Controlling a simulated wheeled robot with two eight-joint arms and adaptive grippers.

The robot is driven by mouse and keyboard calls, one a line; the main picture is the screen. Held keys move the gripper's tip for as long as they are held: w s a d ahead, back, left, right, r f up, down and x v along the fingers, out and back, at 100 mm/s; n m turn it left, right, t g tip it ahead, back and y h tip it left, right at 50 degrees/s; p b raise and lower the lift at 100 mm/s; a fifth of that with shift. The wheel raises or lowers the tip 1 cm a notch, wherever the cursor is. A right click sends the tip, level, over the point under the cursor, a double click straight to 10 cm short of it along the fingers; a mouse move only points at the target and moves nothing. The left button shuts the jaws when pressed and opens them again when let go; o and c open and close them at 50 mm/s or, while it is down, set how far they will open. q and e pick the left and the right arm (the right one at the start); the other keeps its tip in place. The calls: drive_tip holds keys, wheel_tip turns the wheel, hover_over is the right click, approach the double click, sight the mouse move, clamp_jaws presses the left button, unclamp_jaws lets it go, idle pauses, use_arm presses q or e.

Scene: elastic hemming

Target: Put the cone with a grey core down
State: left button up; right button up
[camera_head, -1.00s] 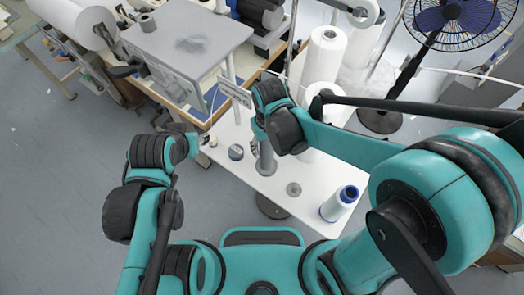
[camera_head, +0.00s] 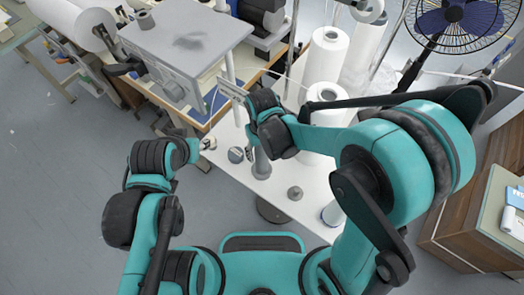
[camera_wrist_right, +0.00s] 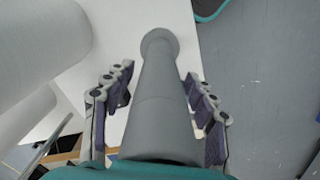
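The cone with a grey core shows as a long grey tapered body (camera_wrist_right: 160,110) in the right wrist view, with a round flange at its far end. It also shows in the head view (camera_head: 262,164), below my right gripper, over the white table near its front edge. My right gripper (camera_wrist_right: 159,85) has its fingers on both sides of the grey body, with narrow gaps visible. It looks open around it. Contact between cone and table is not clear. My left arm's end (camera_head: 188,150) is left of the table; its fingers cannot be made out.
A small grey peg (camera_head: 294,193) stands on the white table (camera_head: 222,168). A white cone with blue (camera_head: 333,213) is partly hidden by my right arm. Large white rolls (camera_head: 327,58) stand behind. A grey machine (camera_head: 190,45) is at the back left, a fan (camera_head: 455,25) at the back right.

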drive_tip(key=shift+o, duration=1.3)
drive_tip(key=shift+r, duration=0.2)
wheel_tip(320, 180, up, 12)
drive_tip(key=p, duration=0.4)
drive_tip(key=s+d+r+m+t, duration=0.2)
drive_tip(key=d+r+t, duration=0.1)
drive_tip(key=d, duration=0.6)
drive_tip(key=s+d+r+m+t, duration=0.2)
drive_tip(key=s+d+r+t, duration=0.1)
drive_tip(key=d, duration=0.5)
drive_tip(key=shift+d+m+t, duration=0.4)
drive_tip(key=shift+t, duration=0.2)
